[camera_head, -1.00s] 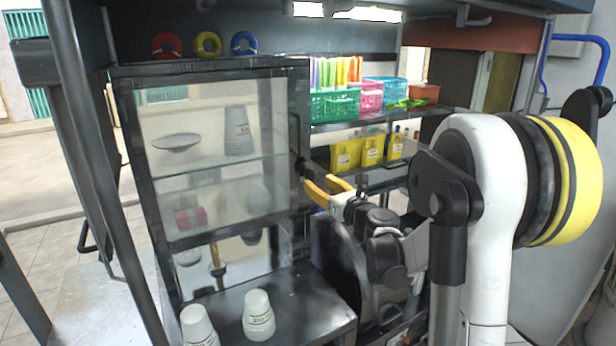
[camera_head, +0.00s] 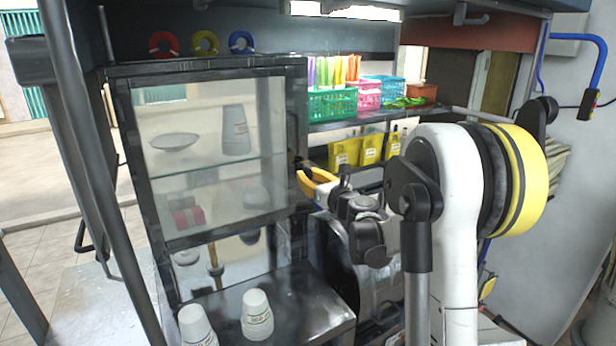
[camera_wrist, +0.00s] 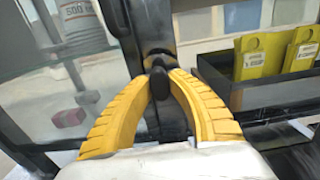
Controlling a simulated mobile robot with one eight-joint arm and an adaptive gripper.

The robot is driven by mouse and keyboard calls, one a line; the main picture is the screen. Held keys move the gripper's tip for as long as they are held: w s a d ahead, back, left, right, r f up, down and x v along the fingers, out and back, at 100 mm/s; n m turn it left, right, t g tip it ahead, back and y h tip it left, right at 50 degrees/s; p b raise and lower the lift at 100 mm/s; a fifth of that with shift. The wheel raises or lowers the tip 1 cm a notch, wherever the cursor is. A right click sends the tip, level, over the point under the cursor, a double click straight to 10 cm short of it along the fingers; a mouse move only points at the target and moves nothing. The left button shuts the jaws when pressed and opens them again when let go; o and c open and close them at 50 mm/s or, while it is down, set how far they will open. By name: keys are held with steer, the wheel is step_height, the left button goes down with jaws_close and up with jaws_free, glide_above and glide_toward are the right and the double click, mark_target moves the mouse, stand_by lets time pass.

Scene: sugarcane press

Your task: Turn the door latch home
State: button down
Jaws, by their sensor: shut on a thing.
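The glass door (camera_head: 210,160) of the cabinet has a black frame and is closed or nearly so; I cannot tell exactly. The black latch (camera_wrist: 159,82) sits on the right upright of the door frame, and in the head view it is a small dark knob (camera_head: 298,163). My gripper (camera_head: 303,178) reaches it from the right. In the wrist view the two yellow fingers (camera_wrist: 160,78) are shut on the latch's dark knob, one on each side. The fingers partly hide the latch, and its turned angle is hard to read.
Two cup stacks (camera_head: 257,315) stand on the counter below. Yellow packets (camera_head: 345,152) and a green basket (camera_head: 332,104) sit on shelves to the right, close to my arm.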

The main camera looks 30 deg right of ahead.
steer(key=shift+n, duration=0.3)
steer(key=n+b, duration=0.1)
steer(key=n, duration=0.2)
steer(key=shift+n, duration=0.3)
steer(key=n+b, duration=0.1)
steer(key=n, duration=0.3)
steer(key=shift+n, duration=0.3)
steer(key=n+b, duration=0.1)
steer(key=n, duration=0.3)
steer(key=shift+d, duration=0.1)
steer(key=shift+r+n, duration=0.15)
steer(key=shift+n, duration=2.35)
steer(key=c, duration=1.2)
jaws_free()
steer(key=shift+c, duration=0.2)
